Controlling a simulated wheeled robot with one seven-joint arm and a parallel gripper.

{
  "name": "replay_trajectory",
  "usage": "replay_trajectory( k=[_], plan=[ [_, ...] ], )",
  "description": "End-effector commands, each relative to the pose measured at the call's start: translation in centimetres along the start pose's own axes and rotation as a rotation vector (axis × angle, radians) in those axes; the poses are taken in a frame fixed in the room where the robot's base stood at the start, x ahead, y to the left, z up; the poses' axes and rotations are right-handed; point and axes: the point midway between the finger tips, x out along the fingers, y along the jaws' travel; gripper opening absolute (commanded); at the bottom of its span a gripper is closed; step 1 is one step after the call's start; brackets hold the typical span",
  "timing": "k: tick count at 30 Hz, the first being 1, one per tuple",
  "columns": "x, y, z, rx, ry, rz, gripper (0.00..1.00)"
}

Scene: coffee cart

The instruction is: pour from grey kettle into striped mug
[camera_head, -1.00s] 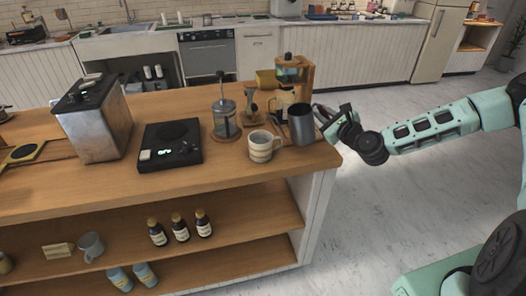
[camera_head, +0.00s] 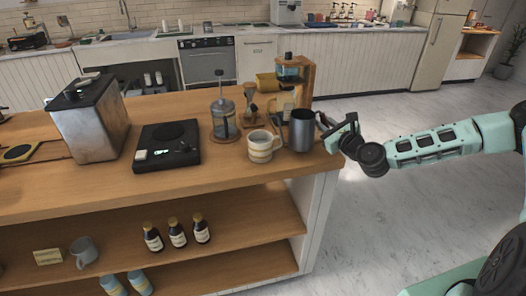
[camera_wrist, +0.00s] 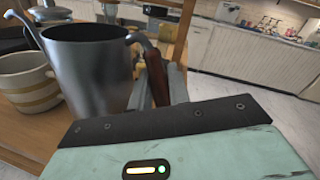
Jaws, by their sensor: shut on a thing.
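The grey kettle (camera_head: 302,131) is a dark metal pitcher near the right end of the wooden counter. It stands upright, with its spout towards the mug. My gripper (camera_head: 326,124) is shut on its handle at the right side. In the wrist view the kettle (camera_wrist: 92,72) fills the upper left, and its dark red-brown handle (camera_wrist: 156,78) lies between my fingers (camera_wrist: 160,92). The striped mug (camera_head: 260,147), cream with tan bands, stands just left of the kettle; it also shows at the left edge of the wrist view (camera_wrist: 30,90). I cannot see inside either vessel.
A French press (camera_head: 223,118), a black scale (camera_head: 168,146) and a metal box-shaped machine (camera_head: 90,118) stand to the left on the counter (camera_head: 215,175). A wooden dripper stand (camera_head: 305,78) rises behind the kettle. Open floor lies right of the counter.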

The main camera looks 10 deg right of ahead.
Motion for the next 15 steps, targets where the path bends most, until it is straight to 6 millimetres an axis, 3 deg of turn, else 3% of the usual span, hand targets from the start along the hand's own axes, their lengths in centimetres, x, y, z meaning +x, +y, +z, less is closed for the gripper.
replay_trajectory(
  k=[15],
  plan=[
    [0.03, -0.40, 0.95, 0.002, -0.004, -0.002, 0.00]
  ],
)
